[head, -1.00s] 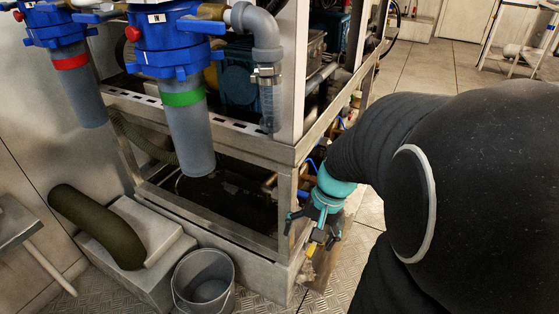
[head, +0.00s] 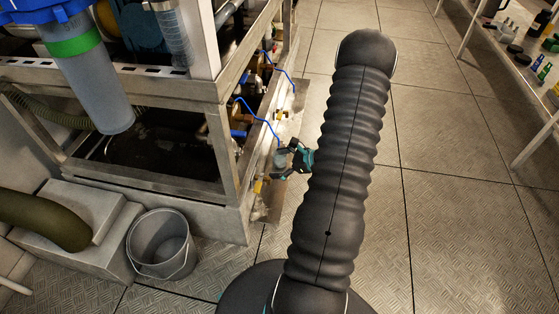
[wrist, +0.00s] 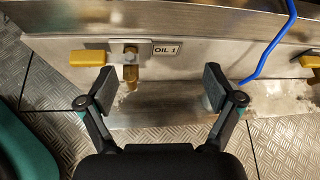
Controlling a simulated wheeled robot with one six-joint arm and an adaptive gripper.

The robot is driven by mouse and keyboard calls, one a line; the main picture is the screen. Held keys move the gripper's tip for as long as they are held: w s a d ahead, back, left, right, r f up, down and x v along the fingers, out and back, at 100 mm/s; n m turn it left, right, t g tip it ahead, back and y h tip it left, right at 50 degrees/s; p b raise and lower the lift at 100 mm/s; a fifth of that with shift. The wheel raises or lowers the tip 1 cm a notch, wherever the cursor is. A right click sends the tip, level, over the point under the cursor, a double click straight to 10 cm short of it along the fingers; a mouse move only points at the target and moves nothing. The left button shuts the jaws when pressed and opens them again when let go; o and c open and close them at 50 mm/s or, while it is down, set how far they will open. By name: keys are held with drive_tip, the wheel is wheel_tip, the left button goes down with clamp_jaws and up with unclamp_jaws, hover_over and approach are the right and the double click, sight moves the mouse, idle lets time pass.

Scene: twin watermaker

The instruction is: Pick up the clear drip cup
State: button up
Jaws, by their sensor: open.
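I cannot clearly make out the clear drip cup in either current view. In the wrist view, a brass drain fitting (wrist: 130,72) beside the "OIL 1" label (wrist: 166,50) points down over a wet-looking metal ledge (wrist: 165,118). Faint pale marks show below the fitting, too unclear to name. My gripper (wrist: 158,88) is open, with its two fingers wide apart over the ledge and nothing visibly held. The fitting lies between the fingers in the picture, nearer the left one. In the head view my gripper (head: 288,158) is beside the frame's right side, partly hidden by my arm.
A grey bucket (head: 160,245) stands on the floor by the metal frame (head: 232,165). Open floor (head: 450,220) lies to the right, before a shelf with bottles (head: 525,60).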

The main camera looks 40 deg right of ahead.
drive_tip(key=d+f+m+t+h, duration=0.3)
drive_tip(key=d+f+m+h, duration=0.3)
drive_tip(key=d+f+m, duration=0.4)
drive_tip(key=n, duration=0.2)
approach(276, 153)
drive_tip(key=shift+w+d+f, duration=0.1)
drive_tip(key=shift+w+f, duration=0.25)
drive_tip(key=shift+w, duration=0.05)
drive_tip(key=shift+a+b+x, duration=0.15)
drive_tip(key=shift+x, duration=1.35)
drive_tip(key=shift+a+b+x, duration=0.1)
drive_tip(key=shift+b+x, duration=0.05)
drive_tip(key=shift+x, duration=1.4)
drive_tip(key=shift+r, duration=0.2)
drive_tip(key=c, duration=1.4)
drive_tip(key=shift+o, duration=0.2)
